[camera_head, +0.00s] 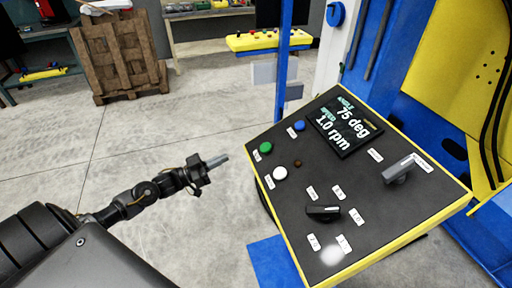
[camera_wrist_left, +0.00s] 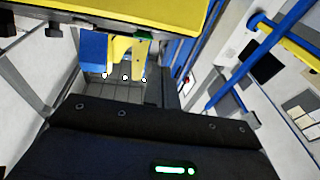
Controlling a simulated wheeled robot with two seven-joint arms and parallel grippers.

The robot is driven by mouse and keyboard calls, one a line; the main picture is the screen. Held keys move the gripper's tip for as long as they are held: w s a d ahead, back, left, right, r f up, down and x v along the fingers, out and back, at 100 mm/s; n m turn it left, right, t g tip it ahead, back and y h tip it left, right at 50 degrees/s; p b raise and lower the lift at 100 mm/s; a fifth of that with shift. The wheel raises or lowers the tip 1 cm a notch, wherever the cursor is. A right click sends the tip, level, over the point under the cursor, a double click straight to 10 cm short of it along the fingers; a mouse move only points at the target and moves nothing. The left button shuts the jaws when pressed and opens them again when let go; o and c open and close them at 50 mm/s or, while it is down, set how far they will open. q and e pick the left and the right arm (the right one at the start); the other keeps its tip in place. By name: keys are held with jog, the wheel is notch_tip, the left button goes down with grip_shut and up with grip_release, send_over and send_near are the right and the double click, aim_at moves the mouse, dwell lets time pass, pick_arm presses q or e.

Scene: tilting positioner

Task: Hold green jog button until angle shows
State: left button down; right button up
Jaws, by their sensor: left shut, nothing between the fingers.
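The green jog button (camera_head: 266,147) is on the left side of the slanted dark control panel (camera_head: 300,238) in the head view. The panel's display (camera_head: 343,120) reads 75 deg and 1.0 rpm. My left gripper (camera_head: 220,160) is shut and empty. In the picture it is left of the green button, with a gap between them; nothing touches the button. My right gripper is not in view.
Near the green button are a white button (camera_head: 280,173), a blue button (camera_head: 299,125) and a small dark brown one (camera_head: 298,162). Open floor lies left of the panel.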

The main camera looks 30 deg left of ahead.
aim_at(266, 148)
pick_arm(q)
jog(key=r+h, duration=0.1)
jog(key=d+r+m, duration=0.1)
jog(key=r, duration=0.1)
jog(key=r+g+h, duration=0.1)
jog(key=shift+s+d+r+m+h, duration=0.3)
jog(key=shift+s+r+m, duration=0.05)
jog(key=shift+r+m, duration=0.05)
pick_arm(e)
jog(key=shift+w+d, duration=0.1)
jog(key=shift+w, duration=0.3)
pick_arm(q)
jog(key=shift+w, duration=0.1)
